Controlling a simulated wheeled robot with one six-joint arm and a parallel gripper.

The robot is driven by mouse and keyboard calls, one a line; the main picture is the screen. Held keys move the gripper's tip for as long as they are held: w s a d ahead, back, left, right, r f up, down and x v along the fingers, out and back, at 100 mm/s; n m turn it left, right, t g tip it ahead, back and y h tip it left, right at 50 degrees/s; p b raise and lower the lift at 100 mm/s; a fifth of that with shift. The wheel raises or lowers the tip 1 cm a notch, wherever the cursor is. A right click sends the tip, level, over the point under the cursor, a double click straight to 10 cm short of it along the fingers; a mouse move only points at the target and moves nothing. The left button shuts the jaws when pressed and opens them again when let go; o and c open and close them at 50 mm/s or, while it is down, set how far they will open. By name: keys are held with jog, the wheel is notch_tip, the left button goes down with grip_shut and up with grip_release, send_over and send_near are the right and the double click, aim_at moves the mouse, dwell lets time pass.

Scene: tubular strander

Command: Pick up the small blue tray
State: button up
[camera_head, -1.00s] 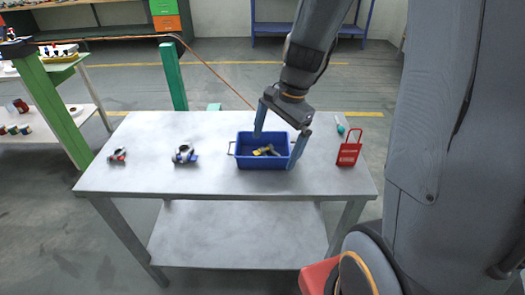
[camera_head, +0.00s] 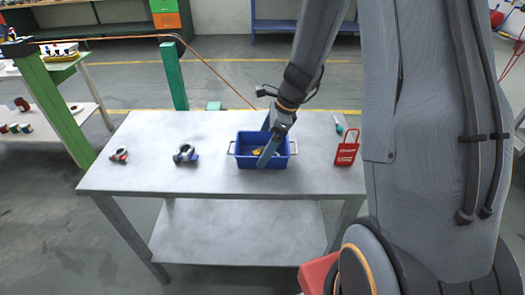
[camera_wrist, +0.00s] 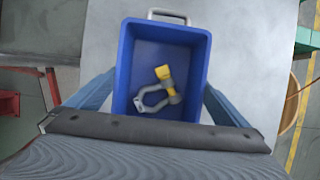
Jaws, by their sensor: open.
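The small blue tray (camera_head: 246,161) stands on the grey table, with a metal handle at each end. It fills the middle of the wrist view (camera_wrist: 127,62). A grey shackle with a yellow part (camera_wrist: 163,92) lies inside it. My gripper (camera_head: 267,142) is open over the tray, with one finger toward its near long side and the other toward its far long side. In the wrist view the fingers lie outside the two long walls. I cannot tell whether they touch them. The near handle is hidden in the wrist view.
On the table (camera_head: 215,185), two small clamp-like parts (camera_head: 119,155) (camera_head: 186,154) lie to the left. A red tag-like holder (camera_head: 346,154) and a small teal item (camera_head: 338,125) lie to the right. A green post (camera_head: 173,76) stands behind the table.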

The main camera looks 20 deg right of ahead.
jog(key=shift+a+f, duration=0.2)
jog(key=shift+f, duration=0.4)
jog(key=shift+w, duration=0.1)
jog(key=c, duration=0.9)
jog(key=shift+r, duration=0.1)
